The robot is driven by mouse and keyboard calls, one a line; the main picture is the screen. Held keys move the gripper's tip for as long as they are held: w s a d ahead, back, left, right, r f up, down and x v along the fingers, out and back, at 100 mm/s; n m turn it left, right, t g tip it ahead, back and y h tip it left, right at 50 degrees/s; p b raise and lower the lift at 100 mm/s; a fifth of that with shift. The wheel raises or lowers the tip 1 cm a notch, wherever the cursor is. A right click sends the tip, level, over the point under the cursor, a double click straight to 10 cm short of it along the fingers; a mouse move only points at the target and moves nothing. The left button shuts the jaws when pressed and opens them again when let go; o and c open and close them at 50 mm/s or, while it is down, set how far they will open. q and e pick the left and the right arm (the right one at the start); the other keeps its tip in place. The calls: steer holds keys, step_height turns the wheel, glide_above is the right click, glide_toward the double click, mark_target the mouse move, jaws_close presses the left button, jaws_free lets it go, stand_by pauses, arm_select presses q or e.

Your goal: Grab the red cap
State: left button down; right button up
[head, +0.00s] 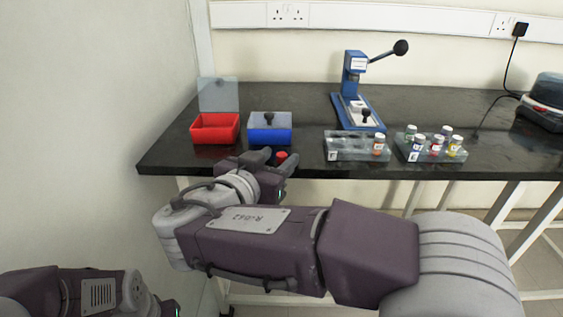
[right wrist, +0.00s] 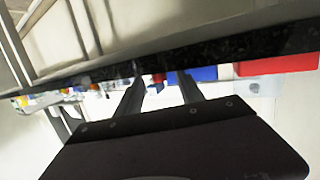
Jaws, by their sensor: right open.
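A blue lever press (head: 354,75) stands behind. The bench's front edge (head: 330,171) is close to my gripper.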

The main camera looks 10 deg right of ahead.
jaws_close()
steer(key=shift+r+p, duration=0.45)
steer(key=shift+r, duration=0.15)
step_height(320, 180, up, 3)
steer(key=shift+r+p, duration=0.1)
steer(key=shift+p, duration=0.9)
steer(key=s+d+r+p, duration=0.2)
steer(key=d+p, duration=0.3)
steer(key=p, duration=0.3)
steer(key=s+d+r+p, duration=0.2)
steer(key=d+r+p, duration=0.2)
steer(key=p, duration=0.5)
steer(key=shift+s+d+r, duration=0.25)
steer(key=shift+d+r, duration=0.1)
steer(key=shift+d, duration=0.5)
